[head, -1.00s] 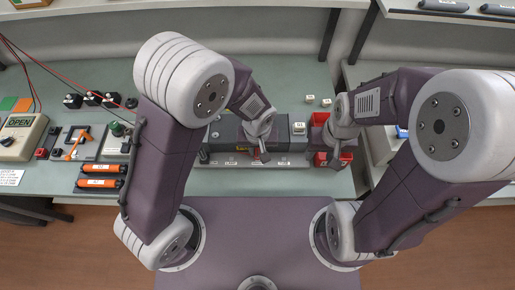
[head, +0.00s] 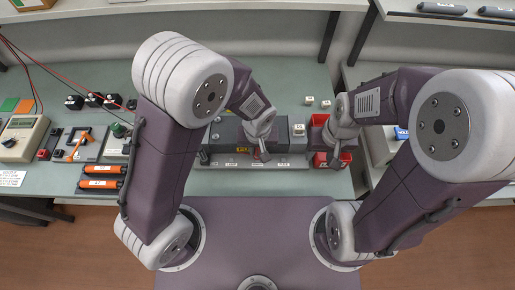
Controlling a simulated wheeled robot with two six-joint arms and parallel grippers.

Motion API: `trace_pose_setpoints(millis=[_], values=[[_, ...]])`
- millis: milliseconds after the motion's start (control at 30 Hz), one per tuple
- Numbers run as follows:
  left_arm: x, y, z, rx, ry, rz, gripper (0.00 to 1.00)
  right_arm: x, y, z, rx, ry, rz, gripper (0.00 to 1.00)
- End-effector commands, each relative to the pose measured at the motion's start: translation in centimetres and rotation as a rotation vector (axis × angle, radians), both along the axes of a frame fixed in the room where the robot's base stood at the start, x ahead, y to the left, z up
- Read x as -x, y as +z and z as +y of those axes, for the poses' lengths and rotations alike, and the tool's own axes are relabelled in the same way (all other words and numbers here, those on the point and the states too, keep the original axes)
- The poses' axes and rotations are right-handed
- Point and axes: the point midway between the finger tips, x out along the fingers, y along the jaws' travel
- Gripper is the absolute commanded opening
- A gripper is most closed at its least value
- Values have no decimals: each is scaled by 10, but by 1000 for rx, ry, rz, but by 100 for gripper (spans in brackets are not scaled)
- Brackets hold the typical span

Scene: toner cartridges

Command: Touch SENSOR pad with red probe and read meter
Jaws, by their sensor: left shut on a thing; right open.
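The meter (head: 17,137) is at the far left, with a greenish display too small to read now. A red lead (head: 75,88) runs from the left toward the right and passes behind my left arm. My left gripper (head: 262,152) is shut at the front of the dark grey cartridge unit (head: 284,140), apparently on the red probe, which is mostly hidden. I cannot make out the SENSOR pad or whether the tip touches it. My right gripper (head: 333,158) is open over a red bin (head: 321,160).
Two orange cartridges (head: 101,176) and an orange-handled tool (head: 78,146) lie left of my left arm. Small black blocks (head: 93,99) stand behind. A device with a blue display reading HOLD (head: 401,133) is at the right. Pale cubes (head: 309,100) sit behind the unit.

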Motion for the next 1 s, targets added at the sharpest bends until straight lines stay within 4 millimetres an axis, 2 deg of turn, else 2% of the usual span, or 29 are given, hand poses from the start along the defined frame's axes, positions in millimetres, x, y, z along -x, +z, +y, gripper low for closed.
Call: trace_pose_setpoints(millis=[33,500,1000], values=[[0,11,0,1,0,-1,0,0,10,0,0,0,0,45],[0,57,0,1,-1,-1,0,0,49,0,0,0,0,45],[0,57,0,1,0,-1,0,0,49,0,0,0,0,45]])
